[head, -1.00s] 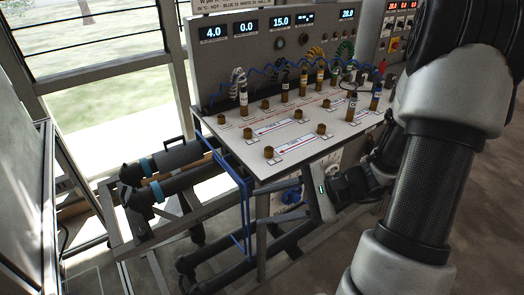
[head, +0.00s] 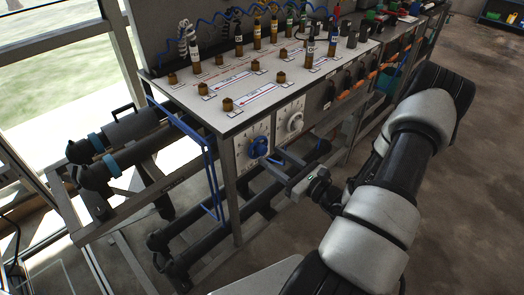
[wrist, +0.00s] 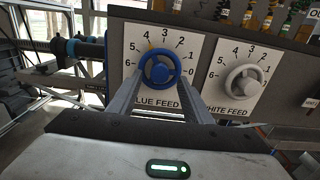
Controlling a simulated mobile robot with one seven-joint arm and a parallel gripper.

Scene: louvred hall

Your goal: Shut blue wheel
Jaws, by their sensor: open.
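The blue wheel (head: 258,147) is a round handwheel on a white dial plate on the bench's front panel. In the wrist view the blue wheel (wrist: 161,68) sits in front of a scale marked 0 to 6, labelled as blue feed. My gripper (head: 278,158) is open. In the wrist view my gripper's fingers (wrist: 160,92) reach toward the wheel, one on each side of its lower part; I cannot tell whether they touch it.
A white wheel (wrist: 243,80), labelled white feed, is just right of the blue one; it also shows in the head view (head: 294,121). The bench top (head: 235,85) holds several brown fittings. Dark pipes (head: 130,165) lie at left. Open floor (head: 465,200) is at right.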

